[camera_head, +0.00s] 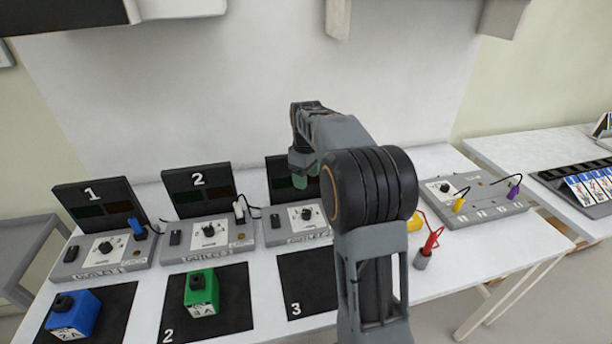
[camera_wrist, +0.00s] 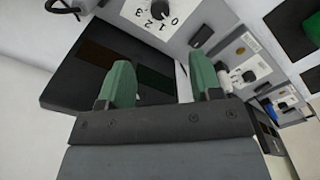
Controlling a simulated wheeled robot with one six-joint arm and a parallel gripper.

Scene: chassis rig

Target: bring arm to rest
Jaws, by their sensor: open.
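My arm rises from the bottom of the head view and bends toward the back of the white table. My gripper (camera_wrist: 160,82) shows in the wrist view with two green fingers apart and nothing between them. In the head view its green fingertip (camera_head: 303,178) is in front of the third outlet's dark panel (camera_head: 280,172), above that outlet's grey box (camera_head: 300,222). Most of the gripper is hidden by my arm there. I cannot tell how far the fingers are from the panel.
Outlet boxes 1 (camera_head: 103,254) and 2 (camera_head: 208,242) stand to the left. A blue block (camera_head: 72,312) and a green block (camera_head: 201,293) sit on black mats in front. Mat 3 (camera_head: 305,280) looks bare. A red plug (camera_head: 432,241) and a grey panel (camera_head: 473,203) are on the right.

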